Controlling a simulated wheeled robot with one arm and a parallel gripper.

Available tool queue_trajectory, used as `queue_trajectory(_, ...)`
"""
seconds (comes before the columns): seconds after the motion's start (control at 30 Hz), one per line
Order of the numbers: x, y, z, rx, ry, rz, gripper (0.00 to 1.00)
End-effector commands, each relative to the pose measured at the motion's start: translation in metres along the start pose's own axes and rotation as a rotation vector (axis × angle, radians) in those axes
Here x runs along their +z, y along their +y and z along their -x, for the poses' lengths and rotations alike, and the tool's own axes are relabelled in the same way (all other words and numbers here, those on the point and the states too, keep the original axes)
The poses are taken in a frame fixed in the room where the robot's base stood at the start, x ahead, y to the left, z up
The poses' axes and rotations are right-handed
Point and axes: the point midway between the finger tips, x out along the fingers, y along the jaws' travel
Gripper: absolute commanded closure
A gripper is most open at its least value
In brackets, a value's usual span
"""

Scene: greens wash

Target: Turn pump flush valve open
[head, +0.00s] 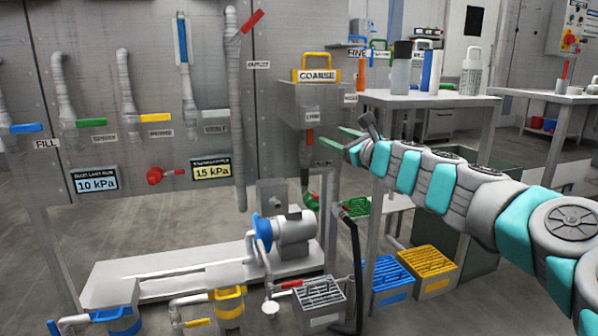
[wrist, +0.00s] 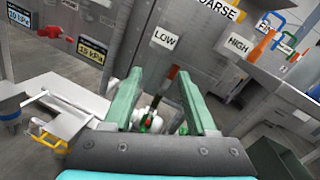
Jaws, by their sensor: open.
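No label in view reads pump flush, so I cannot tell for certain which valve it is. The pump (head: 290,234) has a blue front flange and stands on the low white skid. A red-handled valve (head: 290,284) sits on piping below it. A green valve with a red part (head: 312,201) is beneath the COARSE housing; a green and red fitting also shows between my fingers in the wrist view (wrist: 147,120). My gripper (head: 333,141) is open and empty, raised right of the COARSE housing (head: 308,105). Its two green fingers (wrist: 158,74) touch nothing visible.
Wall pipes carry blue, green, orange and red handles, with a red knob (head: 155,175) between gauges. A table with bottles (head: 430,98) stands behind my arm. Blue (head: 392,278) and yellow (head: 430,262) crates and a black hose (head: 355,260) occupy the floor. The left foreground floor is partly clear.

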Motion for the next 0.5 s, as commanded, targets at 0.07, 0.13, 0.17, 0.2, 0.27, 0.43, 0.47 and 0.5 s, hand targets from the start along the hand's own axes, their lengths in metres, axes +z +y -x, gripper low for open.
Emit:
queue_trajectory(0.07, 0.016, 0.021, 0.006, 0.051, -0.017, 0.088, 0.43)
queue_trajectory(0.13, 0.029, 0.043, 0.012, 0.104, -0.030, 0.186, 0.43)
queue_trajectory(0.17, 0.034, 0.054, 0.015, 0.131, -0.035, 0.230, 0.43)
queue_trajectory(0.2, 0.041, 0.073, 0.021, 0.175, -0.045, 0.301, 0.43)
queue_trajectory(0.27, 0.051, 0.103, 0.034, 0.247, -0.060, 0.430, 0.43)
queue_trajectory(0.43, 0.043, 0.205, 0.088, 0.522, -0.082, 0.862, 0.43)
queue_trajectory(0.47, 0.035, 0.221, 0.100, 0.576, -0.083, 0.934, 0.43)
queue_trajectory(0.5, 0.023, 0.241, 0.117, 0.650, -0.081, 1.027, 0.43)
